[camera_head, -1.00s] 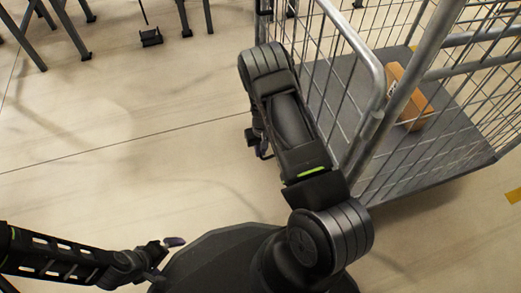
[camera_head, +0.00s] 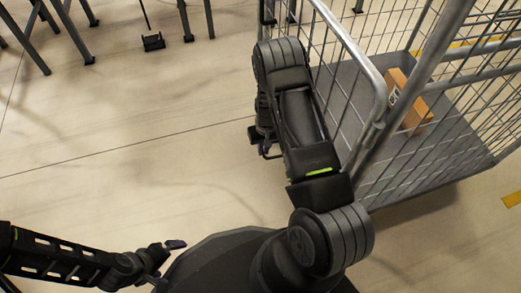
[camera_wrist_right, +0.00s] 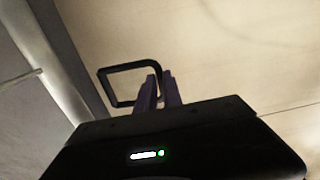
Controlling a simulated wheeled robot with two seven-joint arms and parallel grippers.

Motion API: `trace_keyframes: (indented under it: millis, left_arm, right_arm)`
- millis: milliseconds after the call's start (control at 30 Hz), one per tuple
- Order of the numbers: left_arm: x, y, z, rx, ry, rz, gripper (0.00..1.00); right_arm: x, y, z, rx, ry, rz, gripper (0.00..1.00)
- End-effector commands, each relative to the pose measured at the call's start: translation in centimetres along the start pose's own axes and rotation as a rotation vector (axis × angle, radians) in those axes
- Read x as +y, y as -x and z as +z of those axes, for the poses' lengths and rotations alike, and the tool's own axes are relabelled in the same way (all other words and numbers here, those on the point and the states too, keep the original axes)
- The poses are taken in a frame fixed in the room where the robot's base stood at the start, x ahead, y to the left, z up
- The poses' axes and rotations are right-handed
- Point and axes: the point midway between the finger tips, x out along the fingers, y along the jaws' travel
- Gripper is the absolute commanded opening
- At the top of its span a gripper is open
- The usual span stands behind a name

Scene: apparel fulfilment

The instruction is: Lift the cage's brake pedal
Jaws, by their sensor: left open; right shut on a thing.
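The roll cage (camera_head: 440,150) stands at the upper right with grey wire walls and a flat grey deck. In the right wrist view, the brake pedal is a thin black rectangular loop (camera_wrist_right: 130,67) beside the cage's grey edge. My right gripper (camera_wrist_right: 158,88) has its purple-grey fingers shut on the loop's right side. In the head view, a small dark loop (camera_head: 268,154) shows at the cage's near-left edge, and my right arm hides most of the right gripper there. My left gripper (camera_head: 174,247) is open and empty over the floor at the lower left, far from the cage.
An orange-brown carton (camera_head: 410,103) lies on the cage deck. Dark table legs (camera_head: 75,38) stand at the upper left. A yellow floor mark (camera_head: 512,198) lies at the right edge.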

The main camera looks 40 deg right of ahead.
Motion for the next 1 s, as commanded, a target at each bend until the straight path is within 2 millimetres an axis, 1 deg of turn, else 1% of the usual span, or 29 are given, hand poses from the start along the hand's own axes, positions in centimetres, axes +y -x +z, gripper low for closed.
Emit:
trace_keyframes:
  millis: [33,67,433,667,700,933,1000]
  left_arm:
    - [0.06,0.22,0.00,-0.001,0.000,0.000,1.00]
    - [0.07,0.26,0.01,-0.001,0.000,0.000,1.00]
    - [0.11,0.44,0.04,-0.003,0.000,0.000,1.00]
    - [0.10,0.43,0.03,-0.002,0.000,0.000,1.00]
    - [0.10,0.43,0.03,-0.002,0.000,0.000,1.00]
    - [0.11,0.42,0.02,-0.002,0.000,0.000,1.00]
    - [0.11,0.42,0.02,-0.002,0.000,0.000,1.00]
  right_arm:
    - [0.83,0.32,-0.03,0.003,-0.005,0.010,0.00]
    - [0.86,0.40,-0.02,0.003,-0.005,0.009,0.00]
    - [0.27,0.72,0.01,-0.001,0.000,-0.002,0.00]
    - [0.41,0.70,0.01,0.000,0.000,0.000,0.00]
    - [0.46,0.70,0.01,0.000,-0.001,0.001,0.13]
    - [0.51,0.69,0.00,0.000,-0.001,0.002,0.32]
    - [0.51,0.69,0.00,0.000,-0.001,0.002,0.32]
